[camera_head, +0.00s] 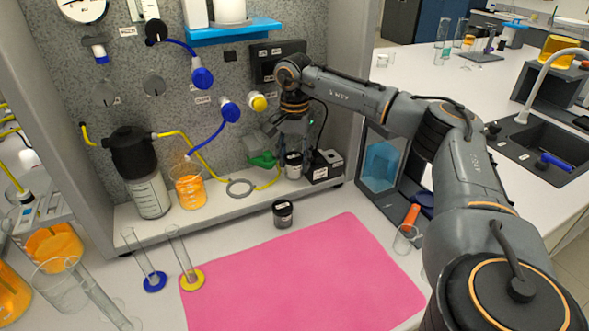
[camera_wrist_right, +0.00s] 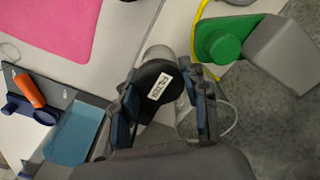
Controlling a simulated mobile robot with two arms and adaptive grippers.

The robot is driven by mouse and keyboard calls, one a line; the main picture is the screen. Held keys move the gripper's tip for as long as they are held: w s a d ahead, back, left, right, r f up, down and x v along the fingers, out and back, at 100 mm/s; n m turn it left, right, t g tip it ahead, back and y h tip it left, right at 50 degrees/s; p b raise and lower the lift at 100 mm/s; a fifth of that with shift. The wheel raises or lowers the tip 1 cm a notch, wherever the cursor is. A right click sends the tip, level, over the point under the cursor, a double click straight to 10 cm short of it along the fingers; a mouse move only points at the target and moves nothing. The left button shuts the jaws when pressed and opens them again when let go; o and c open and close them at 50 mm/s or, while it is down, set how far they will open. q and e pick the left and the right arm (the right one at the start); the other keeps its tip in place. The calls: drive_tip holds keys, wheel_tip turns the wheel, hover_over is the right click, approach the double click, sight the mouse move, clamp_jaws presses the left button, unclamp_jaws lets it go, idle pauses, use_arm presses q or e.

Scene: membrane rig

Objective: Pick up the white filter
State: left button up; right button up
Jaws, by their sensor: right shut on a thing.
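The white filter (camera_head: 293,168), a small pale canister with a black lid, stands on the rig's ledge at the foot of the speckled panel. In the right wrist view its black lid with a white label (camera_wrist_right: 160,88) lies between the fingers; the label is too blurred to read. My right gripper (camera_head: 292,146) reaches down over it from above and is shut on it. Whether it is lifted clear of the ledge cannot be told. My left gripper is in neither view.
A dark-lidded jar (camera_head: 283,213) stands in front of the ledge. A green-capped part (camera_head: 263,160) with yellow tubing is just left of the gripper, and a black box (camera_head: 324,167) just right. A pink mat (camera_head: 300,280) lies clear in front.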

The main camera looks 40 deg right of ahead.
drive_tip(key=s+d+r+b, duration=0.1)
drive_tip(key=s+d+r, duration=0.1)
drive_tip(key=s+r, duration=0.8)
drive_tip(key=s, duration=0.3)
drive_tip(key=shift+s+d+r, duration=0.15)
drive_tip(key=shift+s+d, duration=0.15)
drive_tip(key=shift+s, duration=0.1)
idle(0.5)
drive_tip(key=a+f+n, duration=0.4)
drive_tip(key=a, duration=0.5)
drive_tip(key=w+a+f+n, duration=0.1)
drive_tip(key=a+f+n, duration=0.3)
drive_tip(key=a, duration=0.6)
drive_tip(key=w+a+f+n, duration=0.1)
drive_tip(key=a+f+n, duration=0.3)
drive_tip(key=a, duration=0.6)
drive_tip(key=shift+f+n, duration=0.2)
drive_tip(key=shift+n, duration=0.1)
drive_tip(key=shift+w, duration=0.1)
